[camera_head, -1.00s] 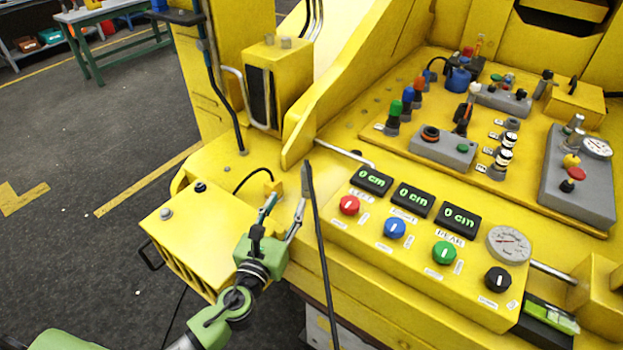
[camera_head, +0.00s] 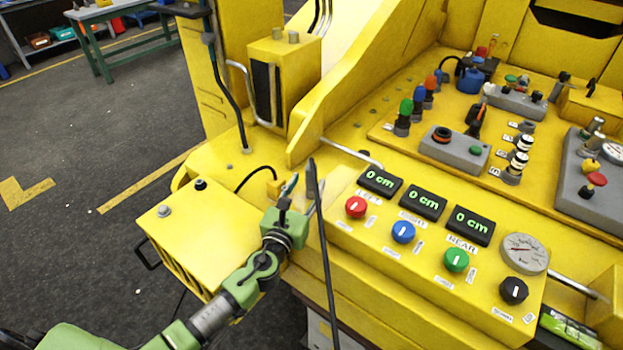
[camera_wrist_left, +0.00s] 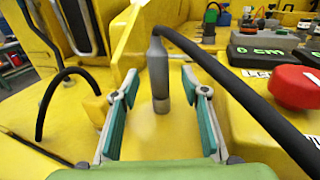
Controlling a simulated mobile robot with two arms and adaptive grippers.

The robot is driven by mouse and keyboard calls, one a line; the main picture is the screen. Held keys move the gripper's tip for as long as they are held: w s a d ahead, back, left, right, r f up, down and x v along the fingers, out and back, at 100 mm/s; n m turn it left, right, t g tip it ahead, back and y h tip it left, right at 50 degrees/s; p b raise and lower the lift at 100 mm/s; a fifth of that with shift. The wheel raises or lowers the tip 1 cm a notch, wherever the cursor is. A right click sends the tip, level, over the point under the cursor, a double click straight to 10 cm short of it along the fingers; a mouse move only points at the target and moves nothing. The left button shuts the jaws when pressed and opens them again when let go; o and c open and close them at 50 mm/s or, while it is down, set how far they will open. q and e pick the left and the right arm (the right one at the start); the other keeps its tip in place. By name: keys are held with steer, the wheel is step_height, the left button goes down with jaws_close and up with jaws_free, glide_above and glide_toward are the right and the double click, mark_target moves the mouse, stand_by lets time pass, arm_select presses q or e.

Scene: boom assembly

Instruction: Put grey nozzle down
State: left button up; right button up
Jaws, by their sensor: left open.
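The grey nozzle (camera_wrist_left: 158,75) stands upright, its lower end at the yellow surface, with a black hose bending from its top to the right in the left wrist view. It also shows in the head view (camera_head: 312,178), where its lower part is partly hidden. My left gripper (camera_wrist_left: 160,98) is open, with one teal-padded finger on each side of the nozzle and visible gaps between. In the head view, my left gripper (camera_head: 303,190) is at the left end of the control panel. My right gripper is not in view.
A control panel (camera_head: 430,250) with coloured knobs and displays lies to the right. A yellow box (camera_head: 195,235) with a knob is to the left. The hose (camera_head: 326,260) hangs down the front. A thin black cable (camera_wrist_left: 48,105) curves left of the gripper.

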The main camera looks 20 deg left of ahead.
mark_target(309, 178)
arm_select(q)
steer(key=shift+w+r, duration=0.1)
steer(key=shift+w, duration=2.55)
steer(key=shift+s, duration=0.1)
steer(key=c, duration=0.4)
jaws_close()
